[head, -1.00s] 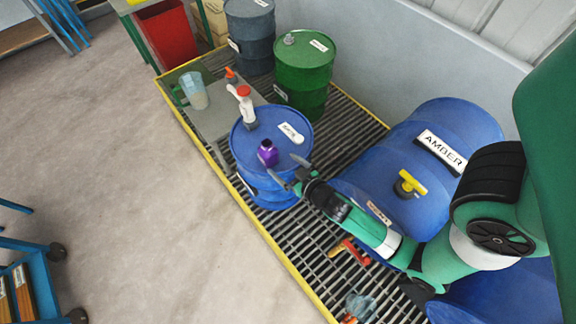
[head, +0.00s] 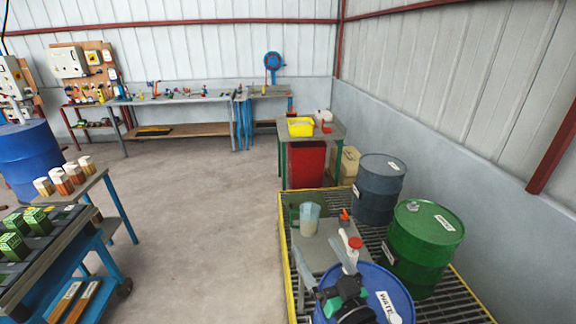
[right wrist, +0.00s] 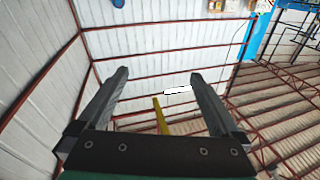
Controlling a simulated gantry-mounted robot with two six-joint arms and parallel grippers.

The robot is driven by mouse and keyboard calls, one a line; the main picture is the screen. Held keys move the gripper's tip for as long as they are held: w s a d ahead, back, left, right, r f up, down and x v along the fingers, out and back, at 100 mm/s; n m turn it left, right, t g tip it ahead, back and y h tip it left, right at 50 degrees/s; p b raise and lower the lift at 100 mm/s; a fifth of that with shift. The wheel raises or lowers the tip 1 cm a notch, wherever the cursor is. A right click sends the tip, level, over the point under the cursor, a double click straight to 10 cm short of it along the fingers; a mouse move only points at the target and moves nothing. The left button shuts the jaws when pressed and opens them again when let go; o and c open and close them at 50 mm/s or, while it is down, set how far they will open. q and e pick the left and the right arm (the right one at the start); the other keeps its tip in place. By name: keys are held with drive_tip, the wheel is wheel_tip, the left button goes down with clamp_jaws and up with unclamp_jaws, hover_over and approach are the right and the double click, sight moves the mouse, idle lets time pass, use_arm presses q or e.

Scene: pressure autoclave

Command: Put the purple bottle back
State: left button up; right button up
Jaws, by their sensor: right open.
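I do not see the purple bottle in either current view; it may be hidden behind my right gripper or lie below the frame. My right gripper (head: 326,276) is at the bottom of the head view, in front of the blue WATER drum (head: 397,287). In the right wrist view the same gripper (right wrist: 158,92) has its two fingers wide apart with nothing between them. My left gripper is not in view.
A grey table (head: 318,252) holds a clear jug (head: 310,220). A green drum (head: 424,244) and a dark blue-grey drum (head: 378,190) stand at right. A red bin (head: 306,165) stands behind. A blue cart (head: 45,265) is at left. The middle floor is clear.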

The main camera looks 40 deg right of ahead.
drive_tip(key=a+r+n+t+y, duration=0.1)
drive_tip(key=a+r+t+y, duration=0.2)
drive_tip(key=r, duration=0.7)
drive_tip(key=a+r+n+t, duration=0.15)
drive_tip(key=a+r, duration=0.35)
drive_tip(key=r, duration=0.5)
drive_tip(key=s+a+r+n+t+y, duration=0.2)
drive_tip(key=s+a+r+y, duration=0.1)
drive_tip(key=r, duration=0.5)
drive_tip(key=s+a+r+n+t+y, duration=0.2)
drive_tip(key=s+a+r+t+y, duration=0.1)
drive_tip(key=r, duration=0.5)
drive_tip(key=shift+s+a+r, duration=0.3)
drive_tip(key=shift+s+a, duration=0.05)
drive_tip(key=shift+a, duration=0.4)
wheel_tip(320, 180, up, 28)
drive_tip(key=p, duration=2.8)
